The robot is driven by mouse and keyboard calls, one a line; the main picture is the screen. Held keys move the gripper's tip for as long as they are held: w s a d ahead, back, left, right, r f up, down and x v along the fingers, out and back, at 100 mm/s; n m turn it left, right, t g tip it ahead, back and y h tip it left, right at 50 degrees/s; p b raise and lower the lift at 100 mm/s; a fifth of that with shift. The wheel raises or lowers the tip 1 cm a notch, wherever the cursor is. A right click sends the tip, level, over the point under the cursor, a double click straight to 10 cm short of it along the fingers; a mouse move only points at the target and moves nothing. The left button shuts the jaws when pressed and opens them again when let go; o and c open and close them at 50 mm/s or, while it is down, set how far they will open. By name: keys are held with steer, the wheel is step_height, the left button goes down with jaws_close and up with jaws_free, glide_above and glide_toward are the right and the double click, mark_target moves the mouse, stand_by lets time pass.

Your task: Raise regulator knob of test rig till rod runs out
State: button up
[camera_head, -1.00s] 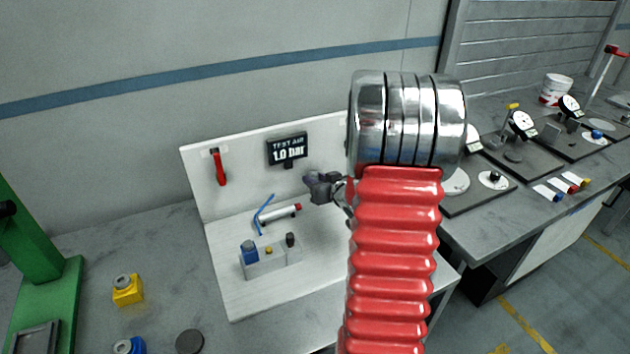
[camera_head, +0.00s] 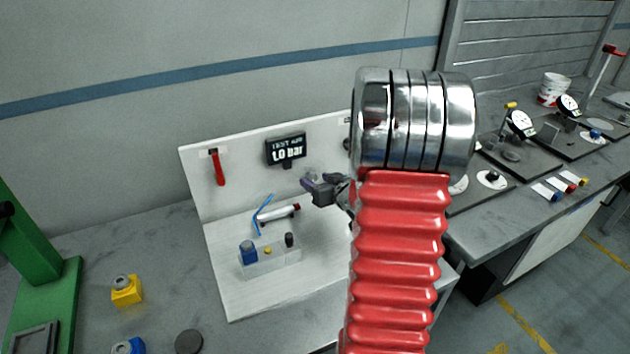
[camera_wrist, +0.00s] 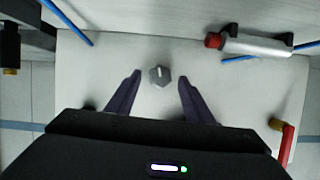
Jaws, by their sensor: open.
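The test rig is a white back panel and base plate (camera_head: 240,300) in the head view. Its display (camera_head: 286,149) reads "TEST AIR 1.0 bar". A cylinder (camera_head: 279,214) with a red end lies on it beside a blue tube; it also shows in the wrist view (camera_wrist: 258,43). In the wrist view a grey faceted knob (camera_wrist: 160,75) with a white mark, seemingly the regulator knob, lies between my fingertips, with space on both sides. My gripper (camera_head: 318,188) is open and empty, and its two fingers also show in the wrist view (camera_wrist: 159,80). No extended rod is clearly visible.
A block with a blue knob (camera_head: 249,252) and a dark knob stands on the base plate. A red handle (camera_head: 218,167) hangs on the panel. A yellow part (camera_head: 126,290) and green stand (camera_head: 45,305) are at left. My arm hides the rig's right side.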

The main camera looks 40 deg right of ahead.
steer(key=v, duration=1.1)
steer(key=shift+s+r, duration=0.2)
steer(key=shift+s, duration=0.15)
stand_by(1.4)
steer(key=shift+w+r, duration=0.1)
steer(key=shift+r, duration=0.05)
steer(key=shift+w, duration=0.1)
steer(key=shift+f+x, duration=0.2)
steer(key=shift+x, duration=6.6)
steer(key=shift+c, duration=0.5)
